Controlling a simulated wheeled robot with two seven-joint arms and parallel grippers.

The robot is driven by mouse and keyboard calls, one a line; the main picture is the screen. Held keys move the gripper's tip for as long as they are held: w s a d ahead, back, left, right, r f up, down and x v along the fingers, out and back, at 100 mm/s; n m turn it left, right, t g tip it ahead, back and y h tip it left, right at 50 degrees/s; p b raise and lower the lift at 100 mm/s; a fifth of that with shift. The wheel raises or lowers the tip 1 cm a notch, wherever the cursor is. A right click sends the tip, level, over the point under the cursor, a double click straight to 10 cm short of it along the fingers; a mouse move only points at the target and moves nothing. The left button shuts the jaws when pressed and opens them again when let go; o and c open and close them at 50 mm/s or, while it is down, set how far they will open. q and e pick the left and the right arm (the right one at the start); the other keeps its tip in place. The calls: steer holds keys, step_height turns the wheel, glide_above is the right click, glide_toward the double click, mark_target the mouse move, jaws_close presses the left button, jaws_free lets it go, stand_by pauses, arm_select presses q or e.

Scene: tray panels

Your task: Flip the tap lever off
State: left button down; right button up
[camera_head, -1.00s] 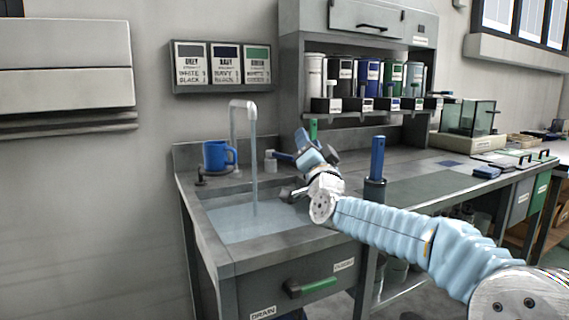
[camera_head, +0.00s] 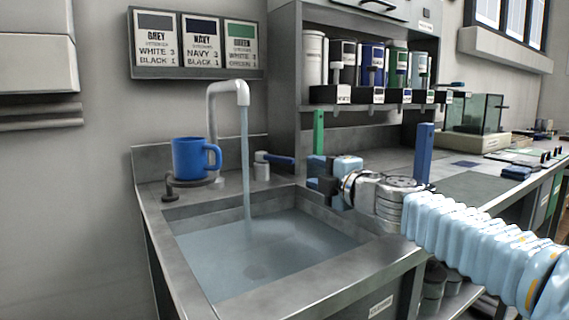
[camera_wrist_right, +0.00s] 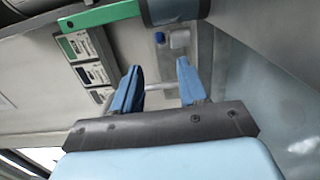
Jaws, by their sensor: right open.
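The tap (camera_head: 228,92) is a pale bent pipe with water running from its spout into the sink (camera_head: 190,208). Its blue lever (camera_head: 280,160) points right from a pale valve body (camera_head: 262,168) behind the sink. My right gripper (camera_head: 318,173) is open and empty, just right of the lever's end and apart from it. In the right wrist view, the gripper (camera_wrist_right: 157,72) has its two blue fingers spread, with the small blue lever end (camera_wrist_right: 159,38) and valve body (camera_wrist_right: 180,38) beyond the gap. My left gripper is not in view.
A blue mug (camera_head: 190,158) stands left of the tap. A green upright handle (camera_head: 318,132) is close behind my right gripper, and a blue upright post (camera_head: 423,152) rises beside my right wrist. A shelf with several canisters (camera_head: 372,62) stands behind.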

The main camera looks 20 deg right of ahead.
mark_target(289, 162)
steer(key=w, duration=0.8)
steer(key=w+a, duration=0.1)
steer(key=w, duration=0.3)
steer(key=shift+w+a+p, duration=0.1)
steer(key=shift+w+p, duration=0.05)
steer(key=shift+p, duration=0.25)
steer(key=shift+c, duration=0.4)
jaws_close()
